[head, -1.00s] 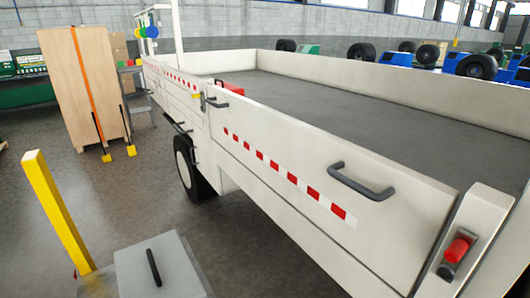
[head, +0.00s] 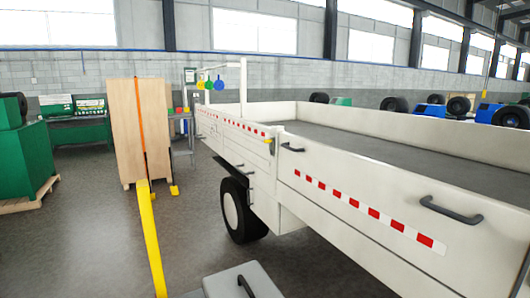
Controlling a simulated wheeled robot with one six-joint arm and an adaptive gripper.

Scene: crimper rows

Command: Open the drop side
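The drop side (head: 350,190) is the long white side panel of a flatbed truck body, with a red and white reflective strip along it. It stands upright and looks closed. A dark grey handle (head: 455,216) sits on its near part and a smaller dark handle (head: 292,148) near its far end. A small yellow part (head: 268,141) shows at the post between this panel and the farther one. The near post with the red-ended latch is outside the current view. My gripper is not in view.
A yellow post (head: 150,240) and a grey box with a black handle (head: 243,282) stand in the foreground. The truck wheel (head: 240,212) is below the bed. A tall wooden crate (head: 142,130) and green machines (head: 22,165) stand at the left. Floor between them is clear.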

